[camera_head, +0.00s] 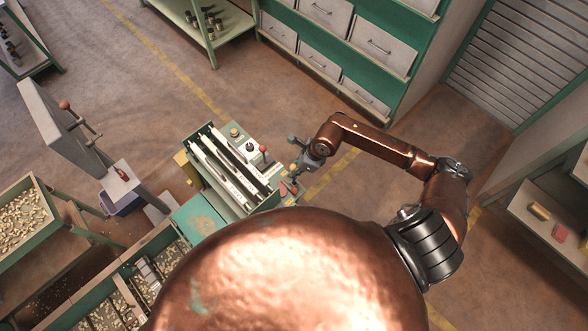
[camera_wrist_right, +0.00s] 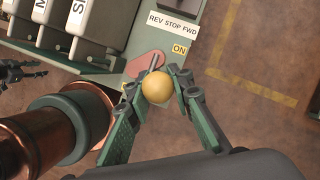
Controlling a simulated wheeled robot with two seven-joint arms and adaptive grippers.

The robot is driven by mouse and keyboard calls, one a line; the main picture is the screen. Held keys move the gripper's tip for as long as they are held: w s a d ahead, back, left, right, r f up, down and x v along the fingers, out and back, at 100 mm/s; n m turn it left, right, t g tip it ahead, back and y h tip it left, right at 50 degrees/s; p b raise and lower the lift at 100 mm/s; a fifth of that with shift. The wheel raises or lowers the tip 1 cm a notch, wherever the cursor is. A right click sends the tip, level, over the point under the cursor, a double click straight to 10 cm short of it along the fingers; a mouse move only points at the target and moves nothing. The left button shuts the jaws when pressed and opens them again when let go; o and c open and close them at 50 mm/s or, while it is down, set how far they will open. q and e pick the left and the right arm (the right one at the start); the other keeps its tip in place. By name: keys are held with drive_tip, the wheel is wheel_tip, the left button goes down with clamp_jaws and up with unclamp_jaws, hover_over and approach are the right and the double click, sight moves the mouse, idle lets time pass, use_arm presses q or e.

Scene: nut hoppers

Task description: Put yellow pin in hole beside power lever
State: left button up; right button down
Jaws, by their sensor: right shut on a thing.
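My right gripper (camera_wrist_right: 157,86) is shut on the yellow pin, whose round yellow head (camera_wrist_right: 157,87) sits between its fingertips in the wrist view. The pin's shaft and the hole are hidden below the head and fingers, so I cannot tell whether the pin is in the hole. The red power lever plate (camera_wrist_right: 146,63) is right beside the pin, near the ON label (camera_wrist_right: 180,49). In the head view my right gripper (camera_head: 294,170) is at the right end of the machine panel. A dark gripper-like shape, perhaps my left gripper (camera_wrist_right: 20,71), shows at the wrist view's left edge; its jaws are unclear.
The hopper machine (camera_head: 222,171) has long white-labelled slots and a red-knobbed lever (camera_head: 263,149). A REV STOP FWD label (camera_wrist_right: 173,23) is above ON in the wrist view. A green drawer cabinet (camera_head: 330,45) stands behind. Open floor lies right of the machine.

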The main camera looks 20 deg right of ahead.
sight(294, 180)
drive_tip(key=shift+f, duration=0.15)
drive_tip(key=shift+f+b, duration=3.5)
drive_tip(key=shift+f, duration=0.55)
drive_tip(key=c, duration=1.7)
unclamp_jaws()
drive_tip(key=shift+s, duration=0.1)
drive_tip(key=shift+o, duration=0.4)
drive_tip(key=v, duration=1.2)
drive_tip(key=shift+r, duration=0.15)
